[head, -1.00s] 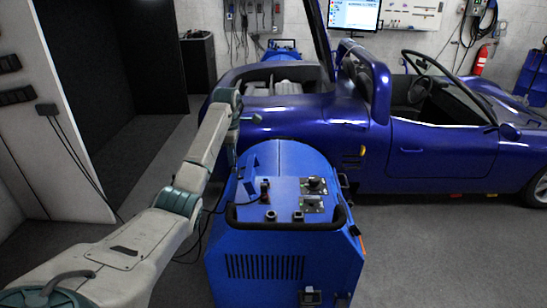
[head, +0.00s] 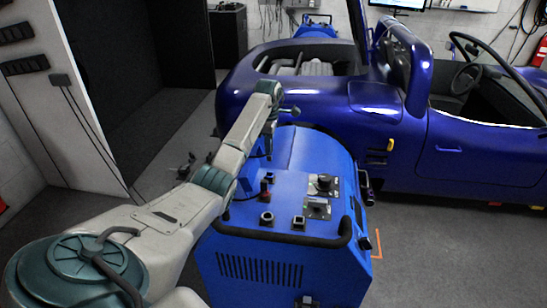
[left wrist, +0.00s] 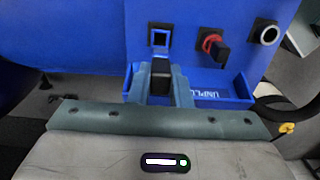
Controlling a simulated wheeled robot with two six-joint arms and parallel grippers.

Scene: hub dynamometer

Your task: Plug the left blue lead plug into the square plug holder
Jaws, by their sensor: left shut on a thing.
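My left gripper (left wrist: 160,82) is shut on a dark lead plug (left wrist: 160,75), which shows between its fingers in the left wrist view. The plug appears apart from the holder, though the exact gap is hard to tell. In the head view my left arm reaches to the back left of the blue dynamometer (head: 260,240), and the fingers are mostly hidden. My right gripper is not in view.
A red and black plug or knob (left wrist: 213,46) and a round holder (left wrist: 267,35) are right of the square holder. A blue tray (left wrist: 240,95) with lettering lies just below them. A black handrail (head: 285,238) edges the dynamometer. A blue car (head: 450,150) stands behind.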

